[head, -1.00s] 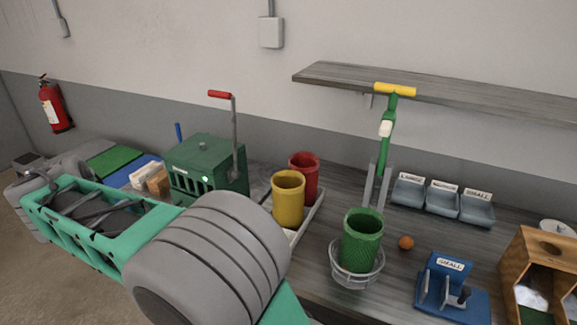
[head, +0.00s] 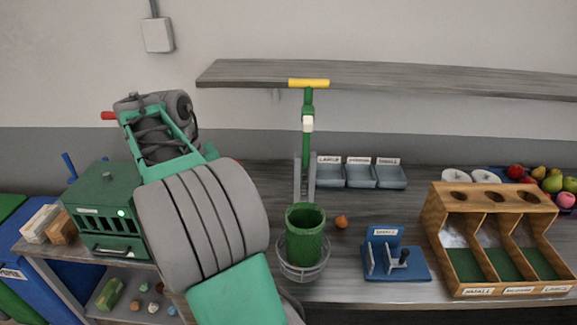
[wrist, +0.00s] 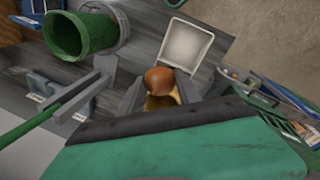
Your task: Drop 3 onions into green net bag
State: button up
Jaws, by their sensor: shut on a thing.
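In the wrist view, my gripper (wrist: 158,90) is shut on a brown-orange onion (wrist: 159,79). A yellow surface shows just below the onion; I cannot tell whether it is part of it. The green net bag (head: 305,246) stands upright, open at the top, in a wire basket (head: 303,271) on the bench. It also shows at the upper left of the wrist view (wrist: 80,34), apart from the held onion. A small orange-brown ball, seemingly an onion (head: 341,221), lies on the bench right of the bag. The bag's inside bottom is hidden. My arm hides the gripper in the head view.
A green post with a yellow handle (head: 308,84) rises behind the bag. A blue stand (head: 396,263) and a wooden bin box (head: 437,232) stand to the right, grey trays (head: 360,175) behind. A green machine (head: 105,215) is at left. A shelf (head: 400,82) overhangs the back.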

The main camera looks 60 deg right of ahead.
jog(key=s+d+r+m+p, duration=0.1)
jog(key=s+d+r+m, duration=0.1)
jog(key=s+d, duration=0.65)
jog(key=s+d+r+m+p, duration=0.1)
jog(key=s+d+r+m, duration=0.15)
jog(key=s+d, duration=0.6)
jog(key=shift+g+y, duration=0.3)
jog(key=shift+y, duration=0.1)
jog(key=f+b, duration=0.1)
jog(key=f, duration=0.1)
jog(key=s+a+f+b, duration=0.1)
jog(key=f, duration=0.1)
jog(key=f+b, duration=0.2)
jog(key=shift+s+a+f, duration=0.2)
jog(key=shift+s+a, duration=0.1)
jog(key=shift+r, duration=0.1)
